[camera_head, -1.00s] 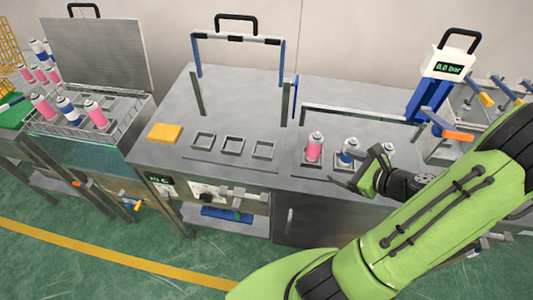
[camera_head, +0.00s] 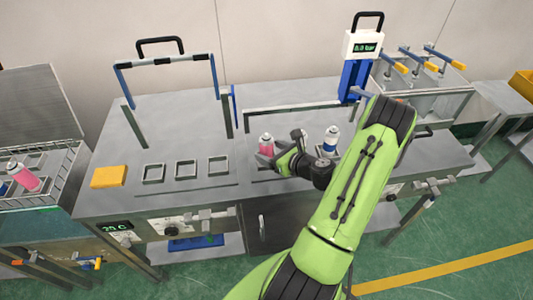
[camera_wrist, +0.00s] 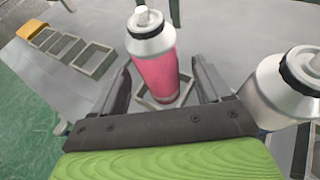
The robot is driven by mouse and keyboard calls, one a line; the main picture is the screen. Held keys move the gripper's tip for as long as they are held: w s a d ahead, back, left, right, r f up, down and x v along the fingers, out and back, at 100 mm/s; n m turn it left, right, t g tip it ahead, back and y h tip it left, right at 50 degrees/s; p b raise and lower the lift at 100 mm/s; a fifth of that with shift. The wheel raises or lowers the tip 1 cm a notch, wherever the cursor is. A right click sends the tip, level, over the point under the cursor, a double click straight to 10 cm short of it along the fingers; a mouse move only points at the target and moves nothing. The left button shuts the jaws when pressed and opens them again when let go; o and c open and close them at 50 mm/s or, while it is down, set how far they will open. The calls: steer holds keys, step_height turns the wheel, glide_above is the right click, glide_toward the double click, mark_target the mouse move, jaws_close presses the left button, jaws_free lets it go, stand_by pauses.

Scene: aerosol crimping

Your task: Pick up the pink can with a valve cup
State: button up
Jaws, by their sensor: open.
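The pink can (camera_head: 266,147) stands upright in the right part of the workbench. In the wrist view the pink can (camera_wrist: 156,70) has a silver shoulder, a dark ring and a small white piece on top, and stands in a square holder (camera_wrist: 183,97). My gripper (camera_wrist: 160,78) is open, with one finger on each side of the can and gaps showing between. My gripper also shows in the head view (camera_head: 284,152), coming at the can from the right. A blue-and-white can (camera_head: 331,140) stands right of the pink one.
A silver-topped can (camera_wrist: 287,85) is close to the right finger. Empty square holders (camera_head: 186,169) and a yellow block (camera_head: 108,177) lie to the left. A metal frame (camera_head: 165,62) rises behind. A blue gauge post (camera_head: 356,75) stands at the back right.

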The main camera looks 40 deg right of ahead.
mark_target(271, 152)
steer(key=x, duration=0.3)
steer(key=shift+s, duration=0.1)
steer(key=shift+c, duration=0.5)
steer(key=c, duration=1.2)
steer(key=shift+o, duration=0.2)
step_height(271, 152, up, 10)
steer(key=p, duration=0.2)
steer(key=shift+r+p, duration=0.1)
steer(key=shift+p, duration=0.2)
